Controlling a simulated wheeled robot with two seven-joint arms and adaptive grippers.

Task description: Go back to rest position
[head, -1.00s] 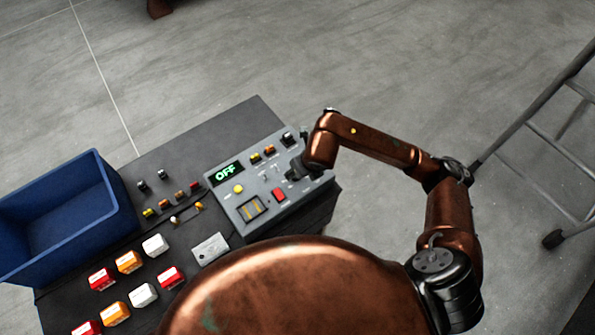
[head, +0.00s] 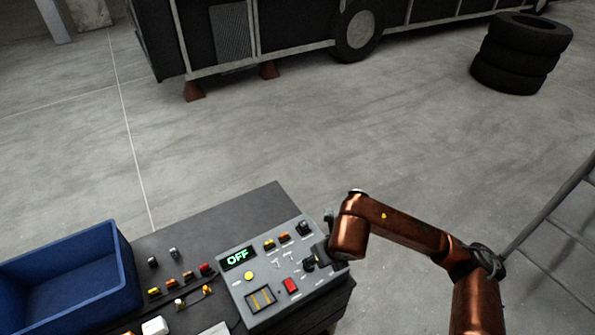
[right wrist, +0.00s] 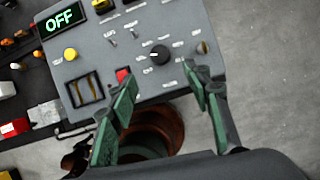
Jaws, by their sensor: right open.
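My right gripper (right wrist: 165,95) is open and empty in the right wrist view. Its green fingers are spread over the lower edge of a grey control panel (right wrist: 200,65), near a black knob (right wrist: 159,55). In the head view the copper right arm reaches in from the right, and the gripper (head: 312,262) is a small dark shape at the panel's right end, mostly hidden by the wrist. The panel's display (head: 238,257) reads OFF in green. A yellow button (head: 249,276) and a red switch (head: 291,286) show on it. My left gripper is out of view.
The panel sits on a dark table (head: 215,217) beside a blue bin (head: 75,285) and small coloured parts. A metal ladder (head: 550,210) stands on the right. Stacked tires (head: 520,55) and a coach (head: 250,35) are at the back. The floor between is clear.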

